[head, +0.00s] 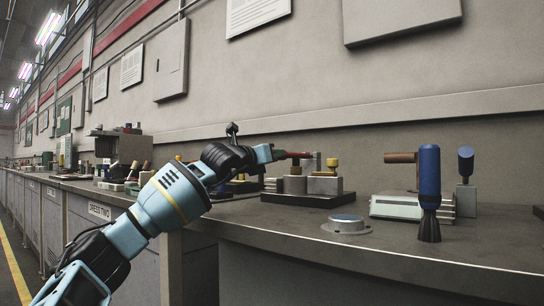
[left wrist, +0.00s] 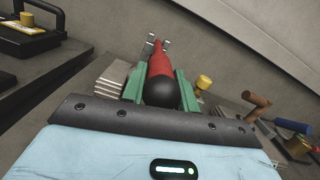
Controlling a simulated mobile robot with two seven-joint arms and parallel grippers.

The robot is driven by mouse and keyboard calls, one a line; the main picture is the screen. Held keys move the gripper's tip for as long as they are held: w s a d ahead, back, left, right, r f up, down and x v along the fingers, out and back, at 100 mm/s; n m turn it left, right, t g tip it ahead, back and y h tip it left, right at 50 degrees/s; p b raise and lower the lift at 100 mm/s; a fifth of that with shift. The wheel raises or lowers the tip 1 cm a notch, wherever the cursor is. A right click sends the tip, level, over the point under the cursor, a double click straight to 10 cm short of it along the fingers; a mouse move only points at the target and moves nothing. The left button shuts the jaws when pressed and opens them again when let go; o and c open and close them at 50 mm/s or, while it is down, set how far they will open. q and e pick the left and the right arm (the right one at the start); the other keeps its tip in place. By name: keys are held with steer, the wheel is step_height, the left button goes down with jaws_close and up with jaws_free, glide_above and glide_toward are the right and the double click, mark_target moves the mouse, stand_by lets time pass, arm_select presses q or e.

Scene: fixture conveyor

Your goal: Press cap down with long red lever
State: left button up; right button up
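The long red lever (head: 296,155) belongs to a clamp fixture on a dark base plate (head: 308,198) on the bench. In the left wrist view its red handle (left wrist: 162,68) ends in a black rounded tip toward me. My left gripper (head: 276,153) has its green fingers (left wrist: 160,85) on both sides of the handle, seemingly touching it. The lever lies about level in the head view. A brownish round part (head: 295,170), perhaps the cap, sits under the lever on a grey block. Its contact with the lever is unclear. My right gripper is not in view.
A yellow knob (head: 332,165) stands on the fixture's right. A silver round button (head: 346,223) sits in front. To the right are a blue-and-black upright tool (head: 429,185), a pale box (head: 398,207) and a brown-handled tool (head: 400,158). The wall is close behind.

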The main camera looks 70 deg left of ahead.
arm_select(q)
steer(key=o, duration=0.4)
steer(key=shift+w+f, duration=0.1)
steer(key=shift+f, duration=0.15)
steer(key=shift+r, duration=0.1)
steer(key=shift+v, duration=2)
steer(key=shift+r+v, duration=0.2)
steer(key=shift+v, duration=1.75)
steer(key=shift+f, duration=0.2)
